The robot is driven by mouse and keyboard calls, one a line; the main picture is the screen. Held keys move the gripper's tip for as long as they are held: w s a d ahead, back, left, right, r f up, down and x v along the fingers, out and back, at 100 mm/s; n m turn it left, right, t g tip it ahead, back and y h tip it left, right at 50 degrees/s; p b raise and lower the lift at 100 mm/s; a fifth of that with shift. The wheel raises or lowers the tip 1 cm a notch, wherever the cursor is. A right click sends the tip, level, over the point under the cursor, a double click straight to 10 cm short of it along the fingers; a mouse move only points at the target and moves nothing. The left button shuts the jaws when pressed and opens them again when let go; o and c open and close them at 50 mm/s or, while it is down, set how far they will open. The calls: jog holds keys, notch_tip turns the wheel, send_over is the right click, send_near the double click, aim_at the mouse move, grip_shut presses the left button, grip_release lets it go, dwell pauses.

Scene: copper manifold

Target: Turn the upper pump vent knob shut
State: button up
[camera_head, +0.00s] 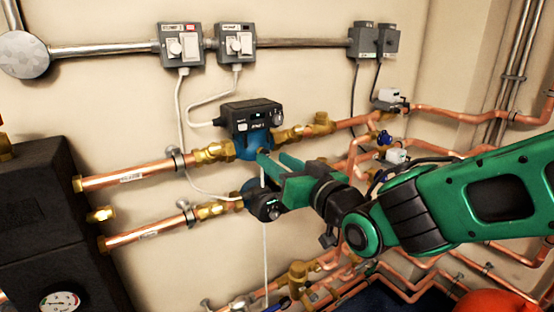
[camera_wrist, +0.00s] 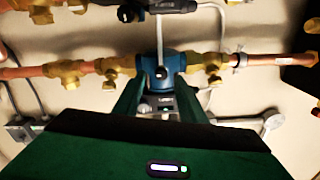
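The upper pump (camera_head: 250,113) has a black control head over a blue body, set in the upper copper pipe. My gripper (camera_head: 272,157) is in front of its lower part, with two green fingers spread apart. In the wrist view, which looks upside down, the pump's blue body (camera_wrist: 176,62) is just beyond my open gripper (camera_wrist: 158,86). A small dark knob (camera_wrist: 162,73) on the blue body appears between the fingertips, and I see no contact with it. The control head shows partly between the fingers. In the head view I cannot make out the knob.
The lower pump (camera_head: 263,205) is close below my gripper. Copper pipes (camera_head: 140,172) with brass fittings run either side. Two grey switch boxes (camera_head: 181,45) (camera_head: 236,43) are above, with white cables hanging near the pumps. A black box (camera_head: 45,215) stands at the left.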

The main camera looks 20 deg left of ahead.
jog(key=x, duration=0.2)
jog(key=shift+w+a, duration=0.25)
jog(key=shift+a, duration=0.1)
